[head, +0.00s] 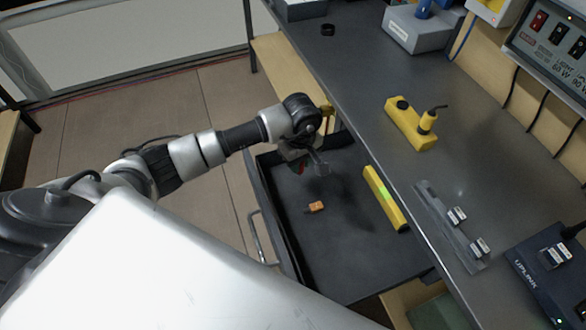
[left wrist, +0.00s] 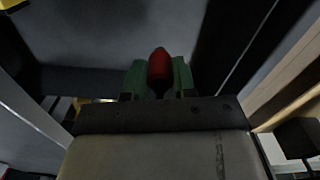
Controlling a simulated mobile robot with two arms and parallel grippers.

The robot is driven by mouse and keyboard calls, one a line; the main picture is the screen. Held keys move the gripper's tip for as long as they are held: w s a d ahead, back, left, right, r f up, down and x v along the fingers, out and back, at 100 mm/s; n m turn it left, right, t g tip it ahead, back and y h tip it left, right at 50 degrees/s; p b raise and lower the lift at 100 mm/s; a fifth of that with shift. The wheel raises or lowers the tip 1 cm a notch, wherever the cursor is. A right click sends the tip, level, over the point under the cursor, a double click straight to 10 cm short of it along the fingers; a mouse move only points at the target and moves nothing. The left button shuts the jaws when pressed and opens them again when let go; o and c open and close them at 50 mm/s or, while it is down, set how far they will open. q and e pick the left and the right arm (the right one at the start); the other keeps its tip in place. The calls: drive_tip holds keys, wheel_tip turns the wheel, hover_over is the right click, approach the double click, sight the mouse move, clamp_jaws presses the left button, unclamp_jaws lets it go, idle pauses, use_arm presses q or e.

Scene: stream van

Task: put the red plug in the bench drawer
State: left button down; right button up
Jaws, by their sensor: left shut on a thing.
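The bench drawer (head: 345,245) is pulled open, its dark floor in plain view. My left gripper (head: 307,166) is over the far part of the open drawer in the head view. In the left wrist view its green fingers are shut on the red plug (left wrist: 159,68), whose rounded red end shows between them. In the head view the plug is mostly hidden by the gripper. The plug's height above the drawer floor is hard to tell. My right gripper is not in view.
In the drawer lie a small orange piece (head: 315,207) and a yellow level-like bar (head: 385,198) near the bench edge. The bench top (head: 375,75) carries a yellow device (head: 410,125), a metal strip (head: 450,232) and a dark blue box (head: 545,275). The drawer's front middle is clear.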

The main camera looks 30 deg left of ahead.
use_arm(q)
drive_tip(key=shift+s+a+f, duration=0.1)
drive_tip(key=shift+a+f, duration=0.5)
drive_tip(key=shift+a, duration=0.35)
drive_tip(key=shift+a+f, duration=0.1)
drive_tip(key=shift+f, duration=0.15)
drive_tip(key=shift+f+p, duration=0.3)
drive_tip(key=shift+f, duration=1.55)
drive_tip(key=shift+f, duration=0.2)
drive_tip(key=c, duration=0.9)
unclamp_jaws()
drive_tip(key=shift+r, duration=0.2)
wheel_tip(320, 180, up, 12)
